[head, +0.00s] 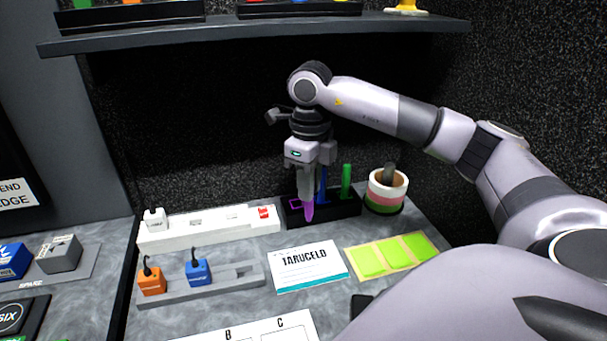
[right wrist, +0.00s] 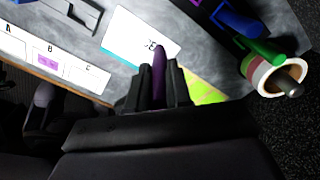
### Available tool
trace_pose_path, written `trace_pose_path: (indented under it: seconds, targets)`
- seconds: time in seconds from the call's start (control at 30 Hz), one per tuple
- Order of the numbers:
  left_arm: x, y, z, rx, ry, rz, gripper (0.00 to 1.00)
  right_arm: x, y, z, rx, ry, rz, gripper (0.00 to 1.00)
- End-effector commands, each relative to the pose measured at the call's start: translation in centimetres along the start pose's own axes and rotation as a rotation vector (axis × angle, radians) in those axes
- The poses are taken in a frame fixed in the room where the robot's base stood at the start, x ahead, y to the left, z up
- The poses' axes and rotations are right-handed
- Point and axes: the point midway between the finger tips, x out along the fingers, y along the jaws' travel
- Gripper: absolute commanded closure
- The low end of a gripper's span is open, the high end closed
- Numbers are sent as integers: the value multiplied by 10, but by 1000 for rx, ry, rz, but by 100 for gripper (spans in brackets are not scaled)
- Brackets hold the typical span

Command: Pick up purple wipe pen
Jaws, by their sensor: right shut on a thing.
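The purple wipe pen (head: 309,212) is held point-down in my right gripper (head: 308,190), which is shut on it. The right wrist view shows the pen (right wrist: 159,62) between the two fingers of the gripper (right wrist: 157,88). In the head view the pen overlaps the black pen rack (head: 343,211). The rack's purple-edged slot (head: 295,204) shows beside the pen and looks empty. My left gripper is not in view.
The rack also holds a blue pen (head: 323,185) and a green pen (head: 346,181). Tape rolls (head: 386,192) stand at its right. A name card (head: 308,267), green notes (head: 388,256) and a white strip (head: 190,232) lie nearby. A shelf (head: 250,36) hangs above.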

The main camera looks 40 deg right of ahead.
Motion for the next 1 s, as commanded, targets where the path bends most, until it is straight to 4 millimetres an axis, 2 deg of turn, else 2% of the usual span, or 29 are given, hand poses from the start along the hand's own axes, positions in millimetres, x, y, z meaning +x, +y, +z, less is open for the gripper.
trace_pose_path:
  seconds: [0.2, 0.5, 0.7, 1.0]
  targets:
    - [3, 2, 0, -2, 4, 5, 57, 1, 24, -24, -2, 1, -1, 100]
    - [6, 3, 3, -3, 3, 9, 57, 1, 50, -50, -2, -1, 0, 100]
    - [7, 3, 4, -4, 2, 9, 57, 0, 59, -59, 0, -1, 0, 100]
    - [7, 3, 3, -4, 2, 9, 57, 0, 62, -62, 0, 0, 1, 100]
